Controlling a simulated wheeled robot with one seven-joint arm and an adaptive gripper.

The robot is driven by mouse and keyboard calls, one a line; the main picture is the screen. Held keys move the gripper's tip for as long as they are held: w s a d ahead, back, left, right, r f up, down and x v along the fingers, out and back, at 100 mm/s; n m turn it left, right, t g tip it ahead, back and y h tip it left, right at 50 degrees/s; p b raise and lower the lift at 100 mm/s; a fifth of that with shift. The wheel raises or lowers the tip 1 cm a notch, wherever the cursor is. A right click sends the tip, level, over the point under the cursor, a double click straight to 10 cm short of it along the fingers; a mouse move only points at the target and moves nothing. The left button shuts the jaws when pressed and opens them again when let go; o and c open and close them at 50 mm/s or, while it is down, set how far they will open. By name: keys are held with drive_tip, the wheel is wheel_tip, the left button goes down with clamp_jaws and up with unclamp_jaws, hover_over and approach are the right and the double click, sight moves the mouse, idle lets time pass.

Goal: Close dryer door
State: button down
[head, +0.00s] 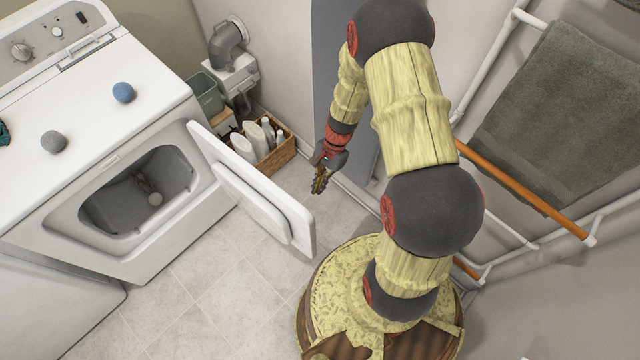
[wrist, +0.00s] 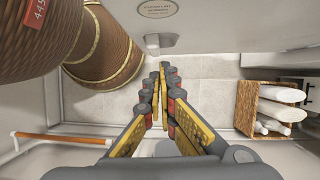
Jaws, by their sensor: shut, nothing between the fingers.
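The white dryer (head: 85,235) stands at left in the head view with its front opening (head: 140,190) uncovered. Its white door (head: 300,222) stands swung wide open, reaching out from the right side of the opening toward my base. My gripper (head: 318,190) points down, to the right of the door and apart from it. In the wrist view my gripper (wrist: 158,70) has its fingers together and holds nothing. A pale panel with an oval label (wrist: 205,30), seemingly the door, spans the top there, beyond the fingertips.
A wicker basket of white bottles (head: 275,155) stands on the floor behind the door; the basket also shows at right in the wrist view (wrist: 243,105). Grey (head: 54,142) and blue (head: 123,92) balls rest on the dryer top. A towel rack (head: 525,190) lines the right wall. Floor before the dryer is clear.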

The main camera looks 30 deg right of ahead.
drive_tip(key=s+a+f+b, duration=0.2)
drive_tip(key=a+f, duration=0.3)
drive_tip(key=shift+s+a, duration=0.2)
drive_tip(key=shift+a, duration=0.15)
drive_tip(key=shift+f, duration=0.1)
